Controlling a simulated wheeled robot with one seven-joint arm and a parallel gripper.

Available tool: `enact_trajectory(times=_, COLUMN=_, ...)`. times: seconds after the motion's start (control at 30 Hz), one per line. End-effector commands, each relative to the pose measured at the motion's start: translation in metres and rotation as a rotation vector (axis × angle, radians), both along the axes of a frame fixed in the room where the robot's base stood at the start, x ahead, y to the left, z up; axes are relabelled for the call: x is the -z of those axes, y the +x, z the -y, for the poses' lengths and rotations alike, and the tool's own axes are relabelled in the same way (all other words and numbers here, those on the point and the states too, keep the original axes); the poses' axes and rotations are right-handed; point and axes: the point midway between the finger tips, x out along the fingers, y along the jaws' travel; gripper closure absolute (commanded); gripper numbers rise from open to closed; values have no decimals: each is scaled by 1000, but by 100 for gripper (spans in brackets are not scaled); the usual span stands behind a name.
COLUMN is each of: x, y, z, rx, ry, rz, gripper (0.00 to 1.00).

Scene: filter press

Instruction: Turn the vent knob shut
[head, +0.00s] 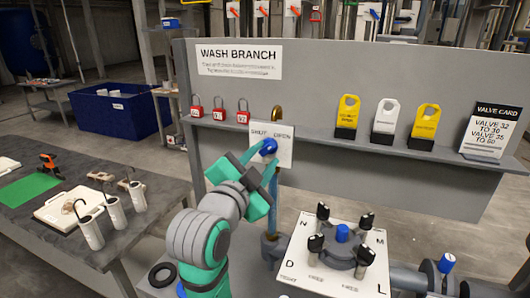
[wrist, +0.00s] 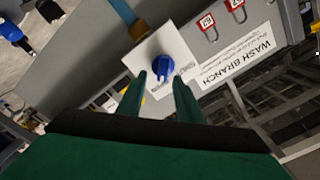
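The blue knob (head: 268,146) sits on a small white plate (head: 284,158) with printed labels, on the grey panel. The wrist view shows the knob (wrist: 163,68) with a raised ridge, on its white plate (wrist: 181,46). My gripper (head: 262,175) is just in front of the knob. In the wrist view its two green fingers (wrist: 160,82) are apart, with the knob between and beyond their tips. I cannot tell whether either finger touches it. The knob's exact turn position is hard to read.
Yellow and white tags (head: 384,117) and a valve card (head: 491,131) stand on the shelf at right. A white plate with a black valve cluster (head: 340,248) lies below. A side table (head: 150,225) is at left.

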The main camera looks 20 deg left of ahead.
Motion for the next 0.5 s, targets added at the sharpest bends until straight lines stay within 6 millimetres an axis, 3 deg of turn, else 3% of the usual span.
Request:
enact_trajectory(times=0.2, x=0, y=23, z=-5, rx=-8, ry=-1, rz=0, gripper=67)
enact_trajectory(times=0.5, x=0, y=29, z=-5, rx=-9, ry=0, rz=1, gripper=67)
